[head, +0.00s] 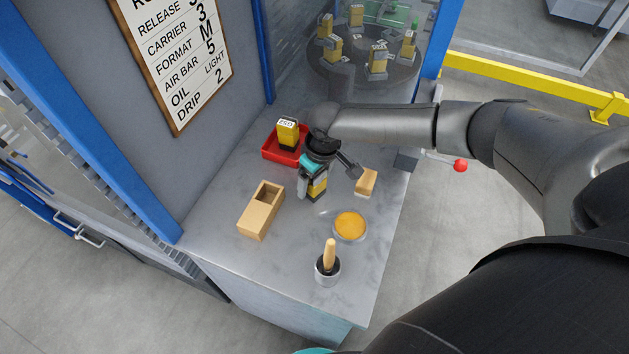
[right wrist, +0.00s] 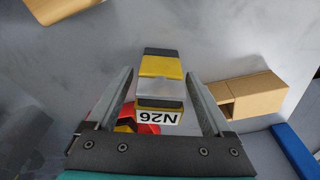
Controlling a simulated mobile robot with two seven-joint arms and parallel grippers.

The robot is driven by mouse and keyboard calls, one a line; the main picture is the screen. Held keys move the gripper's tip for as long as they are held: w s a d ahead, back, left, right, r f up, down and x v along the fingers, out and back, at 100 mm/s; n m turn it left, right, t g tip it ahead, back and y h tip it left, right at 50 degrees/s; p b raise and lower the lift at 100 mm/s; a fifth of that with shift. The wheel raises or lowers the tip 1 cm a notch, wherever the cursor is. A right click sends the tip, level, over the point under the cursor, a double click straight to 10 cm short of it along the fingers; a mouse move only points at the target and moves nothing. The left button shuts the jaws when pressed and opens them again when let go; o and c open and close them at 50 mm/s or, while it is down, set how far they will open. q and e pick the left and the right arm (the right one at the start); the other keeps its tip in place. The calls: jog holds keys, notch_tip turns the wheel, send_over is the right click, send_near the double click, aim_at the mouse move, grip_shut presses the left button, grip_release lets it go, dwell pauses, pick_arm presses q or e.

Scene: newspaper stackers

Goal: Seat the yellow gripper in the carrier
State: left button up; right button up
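A yellow gripper (right wrist: 160,66) with dark and grey parts and a label reading N26 lies between the fingers of my right gripper (right wrist: 159,78) in the right wrist view. Narrow gaps show on both sides of it, so the fingers look open around it. In the head view my right gripper (head: 311,187) points down over the bench, with the yellow gripper (head: 318,186) partly hidden by it. The round dark carrier (head: 345,88) stands behind the window, bearing several yellow grippers. My left gripper is not in view.
A red tray (head: 269,153) holds another yellow gripper (head: 288,132). A wooden box (head: 256,218) stands left, a wooden block (head: 367,180) right. A dish of amber liquid (head: 350,226) and a pot with a brush (head: 328,268) stand nearer. A red-knobbed lever (head: 460,165) sticks out at right.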

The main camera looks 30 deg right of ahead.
grip_shut()
dwell(0.5)
jog(key=shift+r, duration=0.1)
